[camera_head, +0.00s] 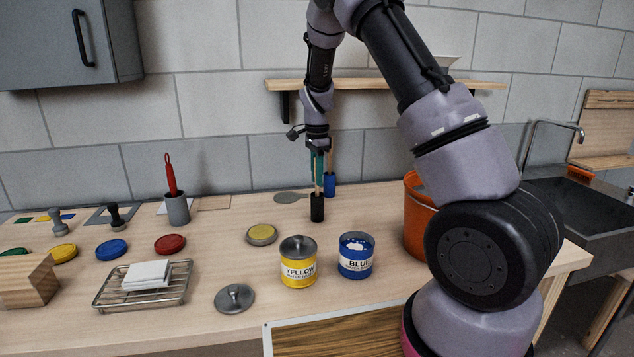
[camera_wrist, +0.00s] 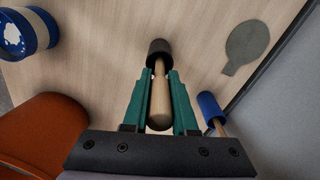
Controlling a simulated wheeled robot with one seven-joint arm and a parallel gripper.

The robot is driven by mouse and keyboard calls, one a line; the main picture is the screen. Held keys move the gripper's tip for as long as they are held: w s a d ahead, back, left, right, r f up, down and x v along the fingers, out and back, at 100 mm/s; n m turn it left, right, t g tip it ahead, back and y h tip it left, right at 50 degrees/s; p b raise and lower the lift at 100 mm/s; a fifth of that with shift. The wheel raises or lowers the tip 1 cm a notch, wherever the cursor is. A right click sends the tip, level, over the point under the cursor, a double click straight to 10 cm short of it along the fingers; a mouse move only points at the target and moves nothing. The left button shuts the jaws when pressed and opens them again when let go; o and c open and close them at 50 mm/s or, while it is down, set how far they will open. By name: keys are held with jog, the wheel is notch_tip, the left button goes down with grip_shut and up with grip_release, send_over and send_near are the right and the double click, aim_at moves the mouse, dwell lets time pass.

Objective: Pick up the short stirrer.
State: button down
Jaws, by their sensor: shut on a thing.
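A wooden stirrer (camera_wrist: 159,100) stands with its lower end in a black cylindrical holder (camera_head: 317,207), which also shows in the wrist view (camera_wrist: 160,48). My gripper (camera_head: 318,168) points down with its green fingers on both sides of this stirrer's upper part, shut on it. The holder appears to stand on the worktop. A second wooden stirrer (camera_head: 331,160) stands just behind to the right, in a blue holder (camera_head: 330,184); the wrist view shows this blue holder (camera_wrist: 210,105) to the right of my fingers. Which stirrer is shorter is hard to tell.
A blue paint can (camera_head: 356,256) and a yellow paint can (camera_head: 298,268) stand in front. An orange bucket (camera_head: 416,220) is to the right, partly behind my arm. A grey paddle-shaped piece (camera_wrist: 246,45) lies near the wall. A shelf (camera_head: 400,85) hangs behind my arm.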

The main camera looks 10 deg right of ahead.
notch_tip(320, 180, up, 26)
dwell(0.4)
dwell(0.8)
